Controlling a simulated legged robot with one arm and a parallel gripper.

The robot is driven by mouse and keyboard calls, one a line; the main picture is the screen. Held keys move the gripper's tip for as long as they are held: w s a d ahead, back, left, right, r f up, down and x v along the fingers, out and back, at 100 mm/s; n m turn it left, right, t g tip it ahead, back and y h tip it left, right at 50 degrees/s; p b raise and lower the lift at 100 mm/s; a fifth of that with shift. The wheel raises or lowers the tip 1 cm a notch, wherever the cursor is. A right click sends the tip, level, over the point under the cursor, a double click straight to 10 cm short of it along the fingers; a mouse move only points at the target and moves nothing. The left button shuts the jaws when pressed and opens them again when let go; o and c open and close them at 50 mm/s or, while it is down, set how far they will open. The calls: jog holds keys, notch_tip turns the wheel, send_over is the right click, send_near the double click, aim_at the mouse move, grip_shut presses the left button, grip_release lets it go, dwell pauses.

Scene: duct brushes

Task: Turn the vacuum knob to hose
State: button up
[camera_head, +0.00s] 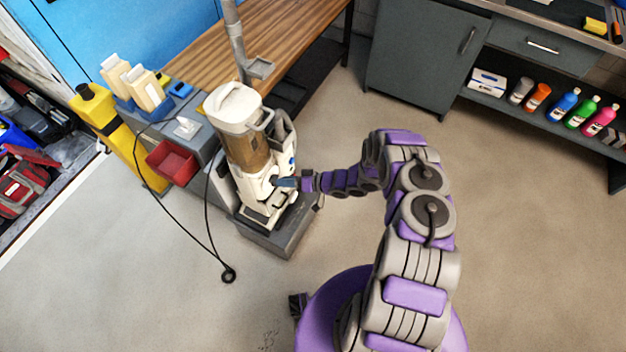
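The vacuum (241,135) stands upright on a dark grey base, with a white top, a brownish clear canister and a grey handle tube rising from it. A small blue part (291,162) shows on its right side; I cannot tell if it is the knob. My gripper (279,183) reaches in from the right and is at the vacuum's lower front, touching or very close to it. Its fingers are too small to tell open from shut. The knob's setting is not readable.
A wooden bench (195,52) stands behind the vacuum. A red bin (170,160) and a yellow container (113,128) are to its left. A black cord (187,211) loops down to the floor. A grey cabinet (425,55) stands at the back right. The floor on the right is clear.

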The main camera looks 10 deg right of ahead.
jog(key=p+v, duration=0.2)
jog(key=v, duration=1.3)
jog(key=shift+d, duration=0.2)
